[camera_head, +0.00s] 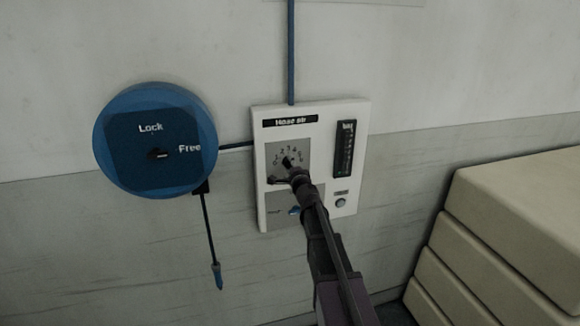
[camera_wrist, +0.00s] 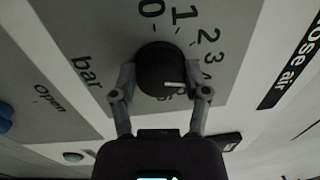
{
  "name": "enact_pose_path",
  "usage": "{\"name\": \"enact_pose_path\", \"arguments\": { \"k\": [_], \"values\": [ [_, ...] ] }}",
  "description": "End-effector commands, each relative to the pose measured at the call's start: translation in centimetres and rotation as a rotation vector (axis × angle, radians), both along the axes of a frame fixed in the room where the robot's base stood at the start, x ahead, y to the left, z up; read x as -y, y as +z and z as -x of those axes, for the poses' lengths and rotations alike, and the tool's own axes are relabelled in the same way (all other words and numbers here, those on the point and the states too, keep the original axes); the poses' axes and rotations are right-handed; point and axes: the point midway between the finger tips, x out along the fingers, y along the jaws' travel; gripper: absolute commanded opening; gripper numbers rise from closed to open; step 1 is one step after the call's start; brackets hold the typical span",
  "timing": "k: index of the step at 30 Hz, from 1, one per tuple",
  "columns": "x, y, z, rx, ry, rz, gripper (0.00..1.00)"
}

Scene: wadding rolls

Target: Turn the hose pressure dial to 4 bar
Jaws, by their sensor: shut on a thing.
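The black pressure dial (camera_wrist: 160,62) sits on a grey plate (camera_wrist: 112,30) marked "bar", with a scale rising from 0. My gripper (camera_wrist: 163,74) is shut on the dial, one finger on each side. The dial's white mark points right in the wrist view, towards the higher numbers past 3. The right finger partly hides those numbers, so I cannot tell the exact value. In the head view the dial (camera_head: 287,160) is on the white "Hose air" panel (camera_head: 322,135), and my gripper (camera_head: 294,174) partly covers it.
The panel also has a vertical gauge (camera_head: 344,148), a blue valve handle (camera_head: 294,211) and a round button (camera_head: 340,202). A blue reel (camera_head: 150,175) marked Lock and Free hangs to the left, with a hose end (camera_head: 217,275) below. Cream stacked blocks (camera_head: 520,205) stand at right.

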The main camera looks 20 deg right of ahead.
Motion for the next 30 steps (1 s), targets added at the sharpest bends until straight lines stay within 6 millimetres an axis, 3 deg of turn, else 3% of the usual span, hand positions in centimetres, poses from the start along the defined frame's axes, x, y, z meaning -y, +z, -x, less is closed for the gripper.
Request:
{"name": "enact_pose_path", "arguments": {
  "k": [12,28,29,30],
  "values": [
    [-0.02,0.13,-0.3,0.001,0.002,-0.239,0.13],
    [-0.05,0.14,-0.31,0.001,0.003,-0.27,0.13],
    [-0.05,0.14,-0.31,0.001,0.003,-0.269,0.66],
    [-0.05,0.13,-0.3,0.001,0.003,-0.269,0.78]
  ]
}}
